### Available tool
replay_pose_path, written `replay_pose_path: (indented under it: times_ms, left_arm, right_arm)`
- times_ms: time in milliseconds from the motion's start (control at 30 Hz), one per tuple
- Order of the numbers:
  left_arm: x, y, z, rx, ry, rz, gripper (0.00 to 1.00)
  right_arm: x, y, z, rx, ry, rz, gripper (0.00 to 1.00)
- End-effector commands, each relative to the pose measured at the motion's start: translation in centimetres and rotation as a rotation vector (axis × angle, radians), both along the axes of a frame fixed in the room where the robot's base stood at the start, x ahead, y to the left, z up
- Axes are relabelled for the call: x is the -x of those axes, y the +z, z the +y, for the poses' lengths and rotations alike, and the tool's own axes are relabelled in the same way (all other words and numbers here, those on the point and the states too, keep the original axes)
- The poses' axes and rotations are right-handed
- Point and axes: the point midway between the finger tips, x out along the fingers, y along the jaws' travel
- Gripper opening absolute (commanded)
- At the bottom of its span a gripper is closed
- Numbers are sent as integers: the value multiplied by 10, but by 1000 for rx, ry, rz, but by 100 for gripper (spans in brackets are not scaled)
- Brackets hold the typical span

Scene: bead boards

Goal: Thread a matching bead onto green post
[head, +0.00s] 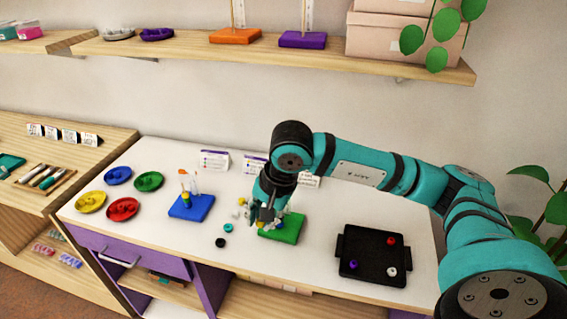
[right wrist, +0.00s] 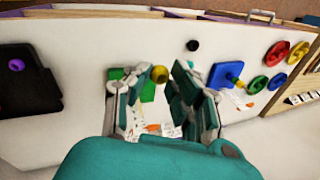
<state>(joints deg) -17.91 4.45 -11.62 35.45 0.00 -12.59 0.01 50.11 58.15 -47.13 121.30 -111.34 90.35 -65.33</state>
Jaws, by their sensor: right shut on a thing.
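The green board (head: 285,229) lies on the white table, partly hidden by my right gripper; it also shows in the right wrist view (right wrist: 117,73). My right gripper (head: 265,222) points down over the board's left side. In the right wrist view a yellow bead (right wrist: 160,74) sits between its fingertips (right wrist: 166,74), and the gripper is shut on it. The green board's post is hard to make out behind the gripper. A teal bead (head: 228,227) and a black bead (head: 220,242) lie loose to the left. My left gripper is out of view.
A blue board (head: 190,209) with posts stands to the left, beside blue (head: 118,175), green (head: 149,181), yellow (head: 90,202) and red (head: 122,209) dishes. A black tray (head: 374,271) with red, purple and white beads is at right. A shelf (head: 200,48) hangs above.

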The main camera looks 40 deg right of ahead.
Motion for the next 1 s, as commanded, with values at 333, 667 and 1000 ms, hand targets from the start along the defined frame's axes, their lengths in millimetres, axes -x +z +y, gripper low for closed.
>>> replay_pose_path:
  times_ms: [333, 667, 1000]
  left_arm:
    - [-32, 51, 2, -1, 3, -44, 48]
    - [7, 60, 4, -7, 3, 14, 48]
    - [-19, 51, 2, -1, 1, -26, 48]
  right_arm:
    - [-39, 33, -52, -4, -958, -10, 8]
    - [-52, 41, -78, -4, -1378, -13, 8]
    - [-52, 21, -78, -4, -1385, -10, 8]
